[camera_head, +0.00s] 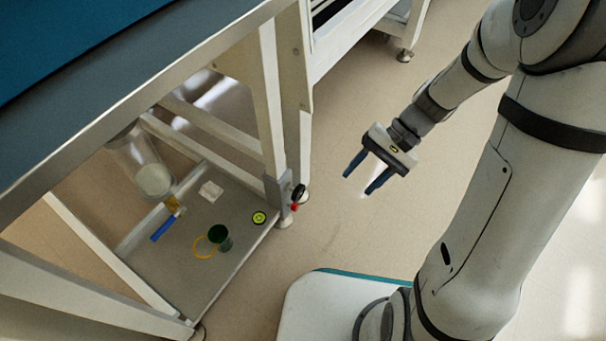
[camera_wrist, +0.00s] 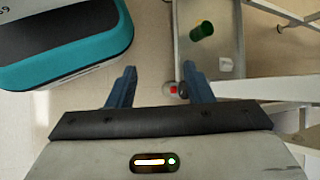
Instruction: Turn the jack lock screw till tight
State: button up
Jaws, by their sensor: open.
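A small black knob with a red part (camera_head: 297,196), which looks like the jack lock screw, sits on a grey plate (camera_head: 277,192) low on the white bench leg. My gripper (camera_head: 358,184) is open and empty, with two blue fingers pointing down-left. It is to the right of the knob and apart from it. In the wrist view the red part (camera_wrist: 173,89) shows between the fingers, beside the right finger, which partly covers the dark knob. The knob's tightness cannot be told.
The lower shelf (camera_head: 190,272) holds a green cup (camera_head: 220,238), a yellow ring (camera_head: 204,247), a round yellow-green item (camera_head: 259,218), a white block (camera_head: 211,191) and a blue-handled tool (camera_head: 164,227). A clear vessel (camera_head: 150,175) is near the shelf. Floor between gripper and leg is clear.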

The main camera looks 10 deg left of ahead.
jog(key=w+a+f+m+t+y+p, duration=0.1)
jog(key=w+a+f+m+t+y, duration=0.1)
jog(key=f, duration=0.6)
jog(key=w+a+f+m+t+y+p, duration=0.1)
jog(key=w+a+f+m+t+y, duration=0.1)
jog(key=f+m+y, duration=0.4)
jog(key=w+a+f+m+t+y+p, duration=0.1)
jog(key=w+a+f+m+y, duration=0.3)
jog(key=f, duration=0.8)
jog(key=shift+a+t, duration=0.7)
jog(key=shift+a, duration=0.35)
jog(key=m+t+h, duration=0.2)
jog(key=m+t, duration=0.3)
jog(key=t, duration=0.1)
send_near(294, 207)
jog(key=w+f, duration=0.1)
jog(key=f, duration=0.1)
jog(key=b+x, duration=0.1)
jog(key=x, duration=0.7)
jog(key=shift+r+b, duration=0.25)
jog(key=shift+b, duration=0.05)
jog(key=c, duration=1)
